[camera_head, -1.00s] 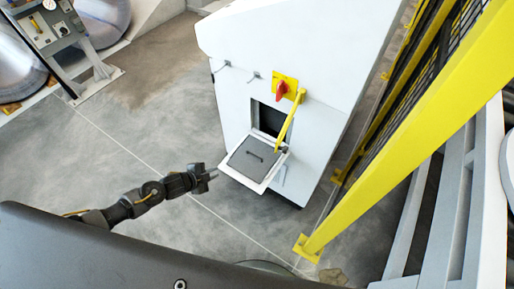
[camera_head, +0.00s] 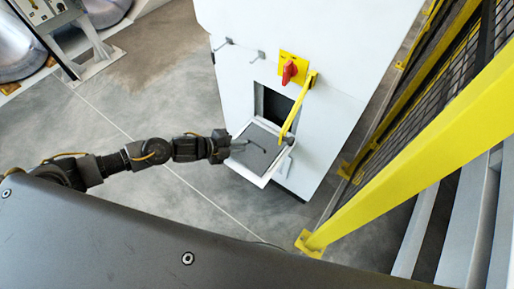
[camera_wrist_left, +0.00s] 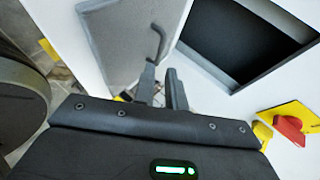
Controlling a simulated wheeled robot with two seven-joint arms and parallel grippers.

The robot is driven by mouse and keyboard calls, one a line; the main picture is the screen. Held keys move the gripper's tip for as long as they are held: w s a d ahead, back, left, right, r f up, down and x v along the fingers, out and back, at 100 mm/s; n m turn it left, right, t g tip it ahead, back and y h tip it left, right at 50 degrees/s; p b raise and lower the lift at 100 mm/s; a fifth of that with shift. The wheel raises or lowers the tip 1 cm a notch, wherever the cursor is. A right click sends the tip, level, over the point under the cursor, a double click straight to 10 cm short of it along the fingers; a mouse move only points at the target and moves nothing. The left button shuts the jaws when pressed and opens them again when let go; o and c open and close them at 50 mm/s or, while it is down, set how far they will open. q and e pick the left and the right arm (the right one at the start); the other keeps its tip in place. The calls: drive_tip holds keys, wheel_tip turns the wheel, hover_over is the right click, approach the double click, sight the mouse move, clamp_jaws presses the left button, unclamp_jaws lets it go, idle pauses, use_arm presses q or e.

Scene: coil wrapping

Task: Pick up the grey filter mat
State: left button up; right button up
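The grey filter mat (camera_head: 262,153) lies in the white fold-down flap (camera_head: 238,167) of a white cabinet. It has a dark bar handle. In the left wrist view the mat (camera_wrist_left: 115,45) fills the upper left, with its handle (camera_wrist_left: 158,42) at its right edge. My left gripper (camera_head: 240,145) reaches in from the left, over the near left edge of the flap. In the wrist view its fingers (camera_wrist_left: 161,75) stand apart with a gap between them, just short of the handle. Nothing is between them. My right gripper is not in view.
The white cabinet (camera_head: 345,45) has a dark square opening (camera_head: 274,103) above the flap, a red switch (camera_head: 289,71) and a yellow lever (camera_head: 298,108). A yellow fence post (camera_head: 410,150) stands at the right. The grey floor (camera_head: 135,95) at the left is clear.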

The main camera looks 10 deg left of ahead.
sight(256, 144)
use_arm(q)
drive_tip(key=shift+x, duration=3.05)
drive_tip(key=shift+a, duration=0.15)
clamp_jaws()
